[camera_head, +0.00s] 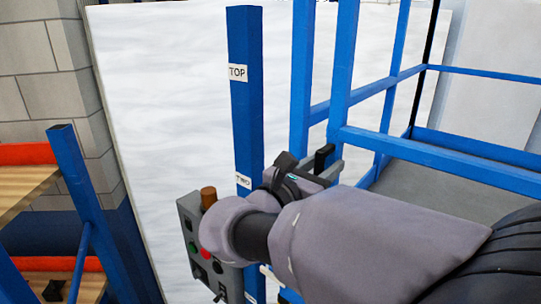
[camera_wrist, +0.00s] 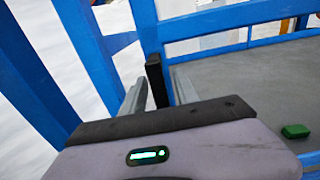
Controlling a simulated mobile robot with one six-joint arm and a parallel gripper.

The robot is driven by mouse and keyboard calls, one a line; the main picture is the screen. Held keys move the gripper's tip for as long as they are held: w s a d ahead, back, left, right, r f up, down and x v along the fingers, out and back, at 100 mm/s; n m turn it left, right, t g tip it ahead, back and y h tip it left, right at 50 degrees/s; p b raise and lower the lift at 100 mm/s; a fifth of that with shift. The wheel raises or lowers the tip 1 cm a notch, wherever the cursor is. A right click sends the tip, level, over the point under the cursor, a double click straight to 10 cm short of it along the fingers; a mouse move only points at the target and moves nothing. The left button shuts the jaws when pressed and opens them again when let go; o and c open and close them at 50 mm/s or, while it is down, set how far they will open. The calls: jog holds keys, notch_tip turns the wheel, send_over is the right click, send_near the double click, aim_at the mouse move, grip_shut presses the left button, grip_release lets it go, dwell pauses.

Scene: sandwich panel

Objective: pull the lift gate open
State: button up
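The lift gate is part of the blue tubular frame on the right. I cannot tell exactly which bars belong to it; a blue rail (camera_head: 440,163) runs right from behind my gripper. An upright black handle-like bar (camera_wrist: 156,82) stands beside a blue post and also shows in the head view (camera_head: 322,158). My gripper (camera_wrist: 158,85) has its grey fingers apart, one on each side of the black bar. Narrow gaps seem to show beside the bar, so I see no firm grip. In the head view my gripper (camera_head: 323,166) is partly hidden by my wrist.
A grey control box (camera_head: 194,235) with buttons hangs left of my wrist. A blue post (camera_head: 246,110) labelled TOP stands before a white panel (camera_head: 165,110). A shelf (camera_head: 25,185) is at left. A green block (camera_wrist: 295,131) lies on the grey platform floor (camera_wrist: 255,85).

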jog(key=shift+w+d, duration=0.3)
jog(key=shift+d, duration=0.05)
grip_shut()
dwell(1.2)
